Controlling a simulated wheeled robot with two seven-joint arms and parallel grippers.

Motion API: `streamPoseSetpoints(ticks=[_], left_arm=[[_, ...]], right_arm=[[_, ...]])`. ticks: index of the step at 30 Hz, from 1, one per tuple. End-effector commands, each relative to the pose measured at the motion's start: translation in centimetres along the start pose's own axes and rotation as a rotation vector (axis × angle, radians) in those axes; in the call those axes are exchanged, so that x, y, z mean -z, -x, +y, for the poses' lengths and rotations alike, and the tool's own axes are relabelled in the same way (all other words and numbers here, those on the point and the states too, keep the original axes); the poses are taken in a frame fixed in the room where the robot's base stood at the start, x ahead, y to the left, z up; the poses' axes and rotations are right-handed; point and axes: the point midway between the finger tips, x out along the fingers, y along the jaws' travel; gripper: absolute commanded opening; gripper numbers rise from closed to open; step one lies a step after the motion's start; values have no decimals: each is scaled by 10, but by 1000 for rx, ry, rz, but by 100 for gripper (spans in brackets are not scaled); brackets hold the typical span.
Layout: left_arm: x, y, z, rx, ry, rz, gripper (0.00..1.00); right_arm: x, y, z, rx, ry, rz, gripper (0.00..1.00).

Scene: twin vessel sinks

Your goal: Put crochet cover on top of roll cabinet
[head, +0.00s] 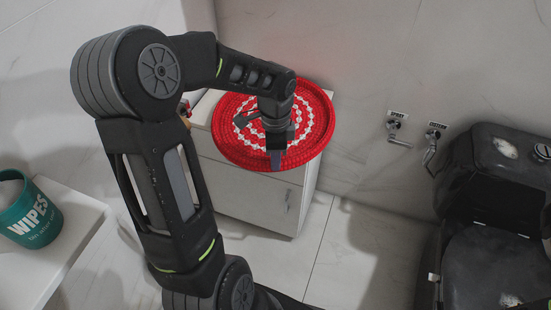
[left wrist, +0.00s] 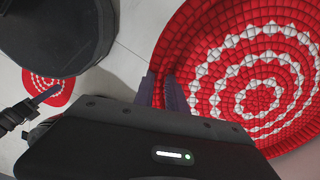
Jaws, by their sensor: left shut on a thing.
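The crochet cover (head: 316,112) is a red disc with white rings. In the head view it lies flat over the top of the white roll cabinet (head: 245,200) and overhangs its front and right edges. I cannot tell whether it rests on the top or hovers just above. My left gripper (head: 278,158) reaches over the cover and is shut on its near rim. In the left wrist view the cover (left wrist: 255,95) fills the right side, with its rim between the fingers (left wrist: 160,92). My right gripper is not in view.
A teal wipes tub (head: 28,212) stands on a white surface (head: 70,235) at left. Wall valves (head: 396,128) and a dark toilet (head: 490,220) are at right. Tiled floor (head: 345,245) is clear between cabinet and toilet. Small objects behind my arm on the cabinet's left are mostly hidden.

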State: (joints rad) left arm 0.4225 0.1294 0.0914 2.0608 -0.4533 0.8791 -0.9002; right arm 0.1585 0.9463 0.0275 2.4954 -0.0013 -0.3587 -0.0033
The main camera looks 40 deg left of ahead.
Motion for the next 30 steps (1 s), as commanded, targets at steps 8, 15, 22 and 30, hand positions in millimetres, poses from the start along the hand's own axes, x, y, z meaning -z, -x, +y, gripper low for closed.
streamPoseSetpoints(ticks=[8,15,22,30], left_arm=[[0,0,0,1,-1,0,0],[0,-2,0,1,-1,0,29],[0,-2,0,1,-1,0,38],[0,5,-1,2,-1,0,38]], right_arm=[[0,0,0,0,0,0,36],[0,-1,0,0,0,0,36],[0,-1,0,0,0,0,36],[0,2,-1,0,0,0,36]])
